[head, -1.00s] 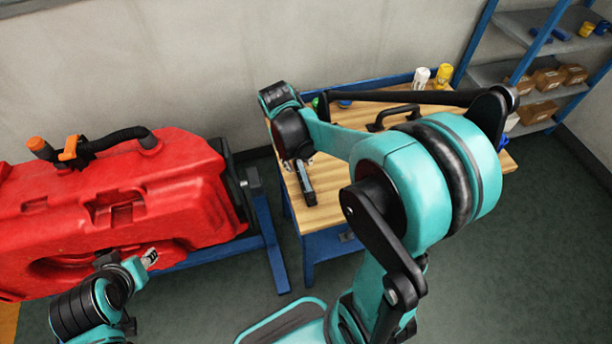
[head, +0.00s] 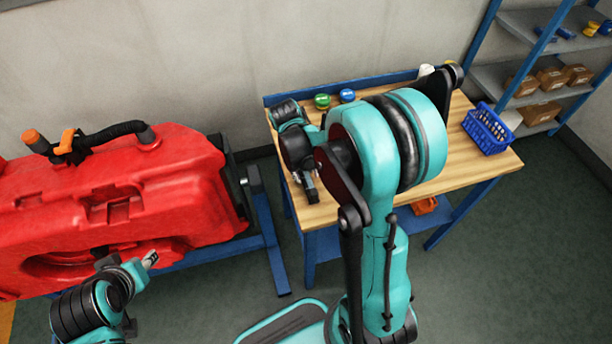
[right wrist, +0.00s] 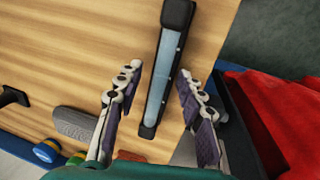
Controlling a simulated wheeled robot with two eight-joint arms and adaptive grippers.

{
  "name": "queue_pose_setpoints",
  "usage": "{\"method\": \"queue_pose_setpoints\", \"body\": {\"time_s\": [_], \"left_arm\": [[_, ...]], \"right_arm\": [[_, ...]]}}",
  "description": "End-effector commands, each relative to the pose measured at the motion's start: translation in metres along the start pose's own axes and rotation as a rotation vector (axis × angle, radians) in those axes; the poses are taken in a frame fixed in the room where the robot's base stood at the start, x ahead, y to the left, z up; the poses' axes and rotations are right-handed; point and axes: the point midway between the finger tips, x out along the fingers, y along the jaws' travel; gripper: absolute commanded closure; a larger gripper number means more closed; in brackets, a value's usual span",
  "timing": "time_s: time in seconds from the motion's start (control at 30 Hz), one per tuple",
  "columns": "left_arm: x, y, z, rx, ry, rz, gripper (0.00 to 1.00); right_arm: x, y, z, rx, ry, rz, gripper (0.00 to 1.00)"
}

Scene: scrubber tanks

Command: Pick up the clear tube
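The clear tube (right wrist: 163,75) shows in the right wrist view as a pale blue, see-through strip in a black frame, lying on the wooden table top. My right gripper (right wrist: 160,100) is open, with one finger on each side of the tube's near end and a gap to it on both sides. I cannot tell its height above the table. In the head view my right gripper (head: 308,186) is over the table's left side, and my arm hides much of that spot. My left gripper (head: 150,259) is in front of the red tank, apart from the table.
The red tank (head: 190,185) stands left of the wooden table (head: 460,140). Green (head: 322,101) and blue (head: 347,95) caps sit at the table's back. A blue basket (head: 487,128) is at its right end. Shelves (head: 480,74) with boxes stand at the back right.

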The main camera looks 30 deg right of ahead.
Motion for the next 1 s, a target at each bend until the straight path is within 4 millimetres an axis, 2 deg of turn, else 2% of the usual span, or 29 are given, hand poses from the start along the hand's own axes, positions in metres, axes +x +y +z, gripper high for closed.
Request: {"method": "queue_pose_setpoints", "body": {"time_s": [0.03,0.17,0.2,0.67,0.77,0.93,1.0], "left_arm": [[0.0,0.0,0.0,0.0,0.0,0.0,0.61],[-0.001,0.0,0.0,0.0,0.0,0.0,0.61],[0.0,0.0,0.0,0.0,0.0,0.0,0.61],[-0.003,0.0,-0.002,0.0,0.0,0.0,0.61],[-0.007,0.0,-0.005,0.0,0.0,0.0,0.61],[-0.018,0.0,-0.013,0.0,0.0,0.0,0.61],[-0.022,0.0,-0.016,0.0,0.0,0.0,0.61]], "right_arm": [[-0.001,0.0,0.0,0.0,0.0,0.0,0.62],[-0.001,0.0,0.0,0.0,0.0,0.0,0.96],[-0.001,0.0,0.0,0.0,0.0,0.0,1.0],[-0.007,0.001,0.0,-0.001,0.0,0.0,1.0],[-0.017,0.003,0.0,-0.001,0.0,0.0,1.0],[-0.047,0.009,0.0,-0.001,0.0,0.0,1.0],[-0.054,0.01,0.018,-0.002,0.0,0.0,1.0]]}}
